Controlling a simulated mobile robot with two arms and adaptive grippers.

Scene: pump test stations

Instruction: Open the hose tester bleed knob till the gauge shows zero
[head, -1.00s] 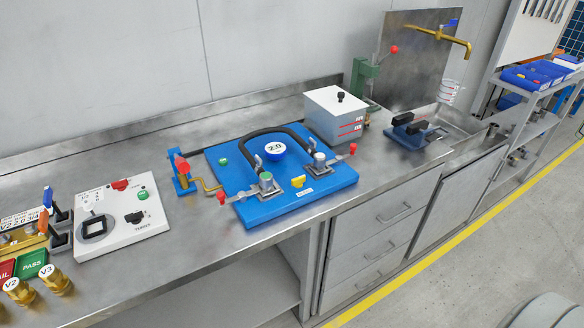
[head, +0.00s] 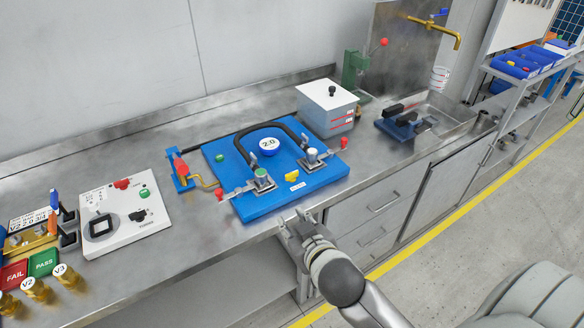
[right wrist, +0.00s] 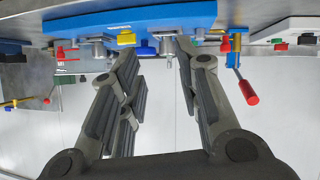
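The hose tester is a blue plate (head: 325,172) on the bench with a black hose (head: 243,146) looped between two metal clamps. Its round gauge (head: 268,146) appears to read 2.0. The yellow bleed knob (head: 291,177) is at the plate's front, between the clamps; it also shows in the right wrist view (right wrist: 126,39). My right gripper (head: 297,222) is just in front of the plate's front edge, apart from the knob. In the right wrist view its fingers (right wrist: 155,62) are spread and empty. My left gripper is not in view.
A hand pump with a red handle (head: 181,167) stands left of the plate. A white panel (head: 128,220) is further left. A grey-white box (head: 328,108) stands behind right. A red lever end (head: 343,143) sticks out at the plate's right.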

